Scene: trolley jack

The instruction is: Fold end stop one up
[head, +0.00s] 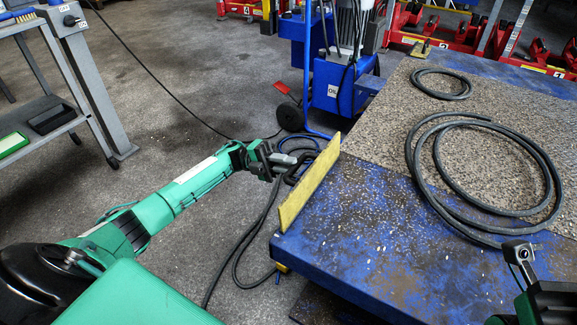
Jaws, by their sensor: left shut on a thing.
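The yellow end stop (309,183) is a long flat plate along the left edge of the blue platform (370,240). It stands up above the platform top, its broad face towards the deck. Whether it is fully upright I cannot tell. My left gripper (290,162) is at the outer side of the plate, near its far half, and is shut on it. The contact is partly hidden by dark hoses and the plate. My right gripper (520,256) shows only in part at the lower right, above the platform, and its jaw opening is unclear.
A large black hose coil (412,165) and a smaller one (412,84) lie on the platform. A blue wheeled unit (332,88) stands behind the end stop. Hoses trail on the floor beside the platform. A grey trolley (40,105) stands at left.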

